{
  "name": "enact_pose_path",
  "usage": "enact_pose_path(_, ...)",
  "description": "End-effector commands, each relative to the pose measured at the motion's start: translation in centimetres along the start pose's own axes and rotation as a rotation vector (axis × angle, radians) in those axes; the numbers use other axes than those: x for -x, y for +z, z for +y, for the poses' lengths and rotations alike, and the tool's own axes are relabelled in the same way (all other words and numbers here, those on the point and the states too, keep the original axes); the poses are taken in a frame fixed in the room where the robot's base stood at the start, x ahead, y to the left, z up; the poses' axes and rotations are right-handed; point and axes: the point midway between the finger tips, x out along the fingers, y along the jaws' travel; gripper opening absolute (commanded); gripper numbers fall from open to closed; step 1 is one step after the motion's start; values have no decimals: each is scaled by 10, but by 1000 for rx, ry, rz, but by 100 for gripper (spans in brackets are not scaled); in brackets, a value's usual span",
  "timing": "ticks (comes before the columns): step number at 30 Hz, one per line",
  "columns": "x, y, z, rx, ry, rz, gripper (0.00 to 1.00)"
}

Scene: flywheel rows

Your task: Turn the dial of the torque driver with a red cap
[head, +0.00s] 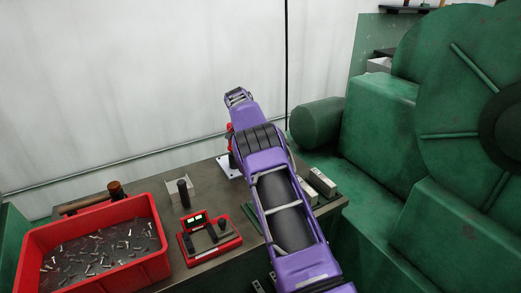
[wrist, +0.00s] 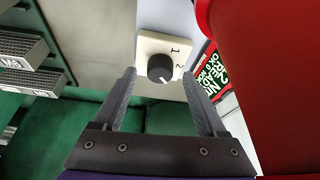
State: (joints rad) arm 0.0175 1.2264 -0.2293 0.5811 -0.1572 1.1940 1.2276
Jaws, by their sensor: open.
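In the wrist view a black round dial (wrist: 160,68) with a white pointer line sits on a cream plate marked 1 and 2. The line points toward the lower right. My gripper (wrist: 160,75) is open, with one finger at each side of the dial; I cannot tell whether they touch it. A large red surface (wrist: 275,80) fills the right side, beside a label reading "READY". In the head view a red part (head: 229,129) shows left of my purple arm, above a pale base plate (head: 229,168). My arm hides the rest, and no fingertips show there.
A red bin (head: 155,262) of screws, with a hammer (head: 92,199) at its back rim, stands left. A red device with a display (head: 196,221) and a black cylinder (head: 183,192) stand on the bench. Grey blocks (wrist: 22,52) lie left in the wrist view. Green machinery (head: 380,120) rises right.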

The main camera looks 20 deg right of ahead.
Motion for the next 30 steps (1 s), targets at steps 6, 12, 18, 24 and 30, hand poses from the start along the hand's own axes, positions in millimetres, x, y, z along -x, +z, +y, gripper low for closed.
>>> enact_pose_path(6, 49, 0, -1, 0, -3, 1, 74)
enact_pose_path(12, 100, 0, -1, 0, -4, 0, 74)
enact_pose_path(18, 140, 0, 0, 0, -3, -1, 74)
enact_pose_path(24, 160, 1, 0, 0, 0, -1, 74)
enact_pose_path(30, 163, 1, 0, 0, 1, -1, 74)
